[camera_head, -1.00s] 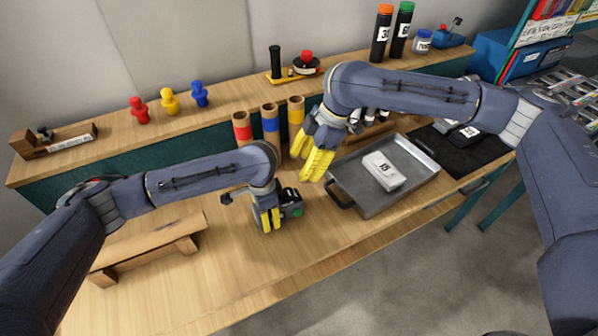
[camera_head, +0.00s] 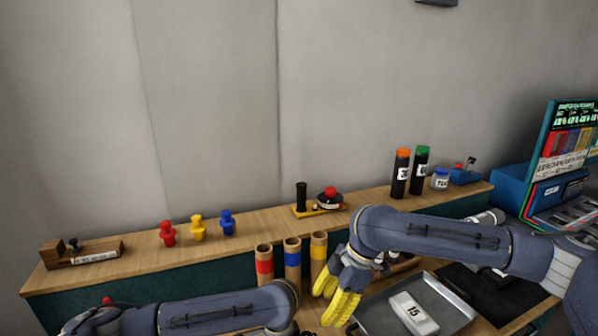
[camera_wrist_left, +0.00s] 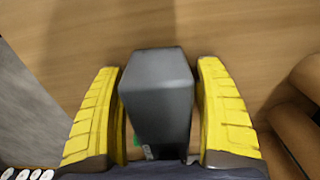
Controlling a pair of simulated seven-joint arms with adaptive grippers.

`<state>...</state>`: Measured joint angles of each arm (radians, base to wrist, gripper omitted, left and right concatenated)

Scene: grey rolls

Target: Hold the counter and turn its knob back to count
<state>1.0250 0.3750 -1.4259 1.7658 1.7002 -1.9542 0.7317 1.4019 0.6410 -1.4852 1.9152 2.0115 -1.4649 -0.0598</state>
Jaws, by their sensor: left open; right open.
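The counter (camera_wrist_left: 158,95), a dark grey box with a bit of green at its lower side, stands between the two yellow fingers of my left gripper (camera_wrist_left: 158,72) in the left wrist view. A thin gap shows beside it, and the fingers are open around it. Its knob cannot be made out. In the head view the counter and the left gripper's fingers are not visible; only my left forearm shows at the bottom. My right gripper (camera_head: 338,303) has yellow fingers, is open and empty, and hangs beside the tray.
A grey metal tray (camera_head: 462,318) with a white block (camera_head: 413,313) marked 15 lies right of my right gripper. Red, blue and yellow banded tubes (camera_head: 292,260) stand left of it. The back shelf (camera_head: 130,262) holds coloured pegs (camera_head: 198,228) and several bottles.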

